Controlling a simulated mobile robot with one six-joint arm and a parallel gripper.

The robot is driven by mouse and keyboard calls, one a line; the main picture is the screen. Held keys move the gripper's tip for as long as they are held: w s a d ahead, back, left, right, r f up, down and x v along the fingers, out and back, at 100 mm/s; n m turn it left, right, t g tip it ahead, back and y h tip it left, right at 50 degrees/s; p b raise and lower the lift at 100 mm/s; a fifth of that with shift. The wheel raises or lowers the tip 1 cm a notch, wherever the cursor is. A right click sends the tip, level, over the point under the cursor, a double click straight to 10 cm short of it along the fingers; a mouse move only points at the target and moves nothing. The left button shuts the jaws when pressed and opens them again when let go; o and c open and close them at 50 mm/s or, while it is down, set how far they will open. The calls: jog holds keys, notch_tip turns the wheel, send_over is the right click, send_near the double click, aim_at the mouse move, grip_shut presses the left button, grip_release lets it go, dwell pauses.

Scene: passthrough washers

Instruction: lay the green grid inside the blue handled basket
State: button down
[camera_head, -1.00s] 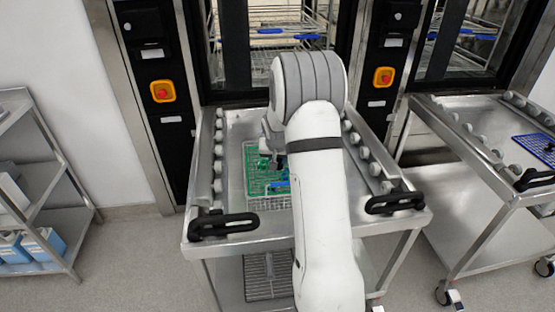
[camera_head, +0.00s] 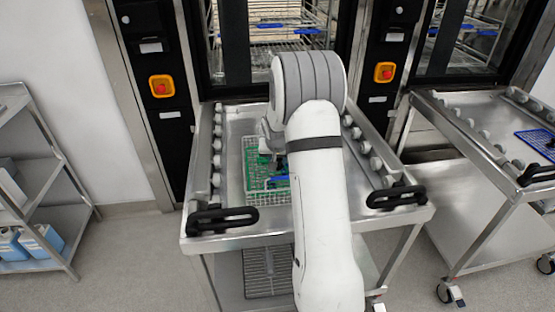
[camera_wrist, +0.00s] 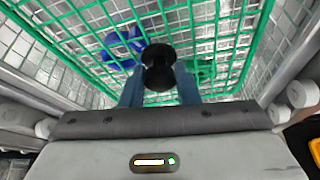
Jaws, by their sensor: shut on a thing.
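The green grid (camera_head: 256,158) lies level over the wire basket (camera_head: 262,199) on the middle cart. A blue handle (camera_head: 268,182) shows at the basket's near part, beside the grid. In the wrist view the green grid (camera_wrist: 240,62) spans most of the picture, with silver basket mesh (camera_wrist: 35,58) around and beyond it. A blue part (camera_wrist: 121,44) shows through the grid. My gripper (camera_wrist: 160,80) is shut on the green grid at a black knob (camera_wrist: 160,60). My arm hides the grid's right part in the head view. I cannot tell whether the grid touches the basket floor.
The cart (camera_head: 230,120) has roller rails on both sides and black handles (camera_head: 222,219) in front. A washer with an open-looking rack stands behind it. Another cart (camera_head: 470,165) at right carries a blue grid (camera_head: 538,143). A shelf (camera_head: 40,170) stands at left.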

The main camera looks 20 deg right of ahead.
aim_at(278, 159)
jog(key=c, duration=1)
grip_release()
notch_tip(278, 159, up, 15)
jog(key=p, duration=0.8)
jog(key=shift+r, duration=0.1)
jog(key=s+a+r+n, duration=0.1)
jog(key=s+a+r, duration=0.35)
jog(key=s, duration=0.25)
jog(key=s+a+r+n, duration=0.1)
jog(key=s+a+r, duration=0.3)
jog(key=s+a, duration=0.3)
jog(key=s+a+n, duration=0.1)
jog(key=s+a, duration=0.1)
jog(key=s, duration=0.5)
jog(key=s+a+n+g+y, duration=0.1)
jog(key=s+a, duration=0.2)
jog(key=s, duration=0.4)
jog(key=s+a+n+y, duration=0.1)
jog(key=s+a, duration=0.1)
jog(key=s, duration=0.5)
jog(key=shift+s+a+r+n+g, duration=0.1)
jog(key=shift+a+r+n+g, duration=0.05)
jog(key=shift+r+n+g, duration=0.2)
